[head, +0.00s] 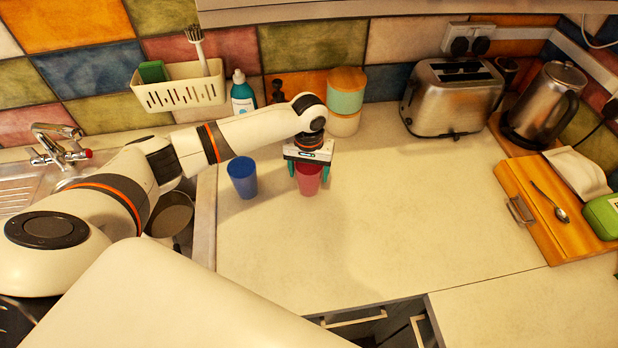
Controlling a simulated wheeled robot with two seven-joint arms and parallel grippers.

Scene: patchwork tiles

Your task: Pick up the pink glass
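The pink glass (308,184) stands upright on the pale worktop. My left gripper (308,173) is right above it, pointing down, with its teal fingers on either side of the glass's upper part. The fingers look spread around the glass; whether they touch it is too small to tell. The gripper's body hides the glass's rim. A blue glass (243,177) stands upright just to the left, apart from the pink one. My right gripper is not in view.
Stacked canisters (345,98) and a soap bottle (242,95) stand by the wall behind. A toaster (453,97), kettle (545,106) and wooden board (545,205) are at right. The worktop's middle (420,220) is clear.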

